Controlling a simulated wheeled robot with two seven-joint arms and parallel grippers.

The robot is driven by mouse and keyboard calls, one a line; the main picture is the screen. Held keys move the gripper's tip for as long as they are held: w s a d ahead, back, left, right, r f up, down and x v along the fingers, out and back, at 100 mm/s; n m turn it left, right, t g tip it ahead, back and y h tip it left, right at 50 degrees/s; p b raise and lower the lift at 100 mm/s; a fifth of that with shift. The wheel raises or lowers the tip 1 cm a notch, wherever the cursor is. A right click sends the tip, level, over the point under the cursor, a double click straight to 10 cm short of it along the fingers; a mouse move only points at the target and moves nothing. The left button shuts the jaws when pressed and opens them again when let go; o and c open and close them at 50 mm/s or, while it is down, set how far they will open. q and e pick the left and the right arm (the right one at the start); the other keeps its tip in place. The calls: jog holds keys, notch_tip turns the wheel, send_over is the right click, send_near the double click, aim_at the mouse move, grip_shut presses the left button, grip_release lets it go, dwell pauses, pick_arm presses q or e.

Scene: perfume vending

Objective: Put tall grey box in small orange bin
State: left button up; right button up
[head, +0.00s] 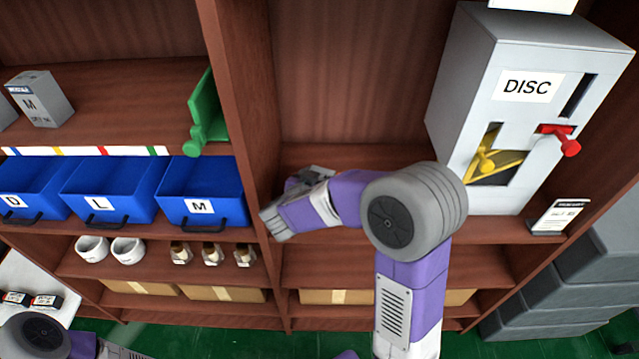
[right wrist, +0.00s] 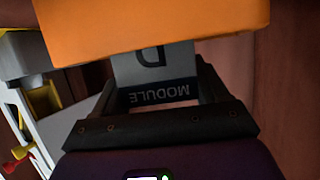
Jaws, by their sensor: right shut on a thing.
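My right gripper (right wrist: 160,100) is shut on a grey box (right wrist: 140,78) with an upside-down "D" and a dark "MODULE" band in the right wrist view. An orange bin (right wrist: 160,25) fills the top of that view, just past the box, and hides its far end. I cannot tell whether box and bin touch. In the head view my right arm reaches left to the shelf divider, with the right gripper (head: 276,222) near it. The held box and the orange bin are not clear there. My left gripper is out of view; only part of the left arm shows.
A grey DISC machine (head: 505,110) with red and yellow levers stands at right. Blue bins (head: 110,190) line the left shelf. A grey "M" box (head: 42,98) and a green lever (head: 203,115) are above them. The wooden divider (head: 245,100) is close to my right gripper.

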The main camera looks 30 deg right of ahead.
jog(key=shift+r, duration=0.1)
jog(key=o, duration=1.2)
jog(key=shift+s+a+r, duration=0.15)
jog(key=shift+a+r, duration=0.05)
jog(key=shift+a, duration=0.05)
jog(key=p+v, duration=0.4)
jog(key=v, duration=0.7)
jog(key=shift+s+p, duration=0.25)
jog(key=shift+p, duration=0.05)
jog(key=shift+a+f, duration=0.1)
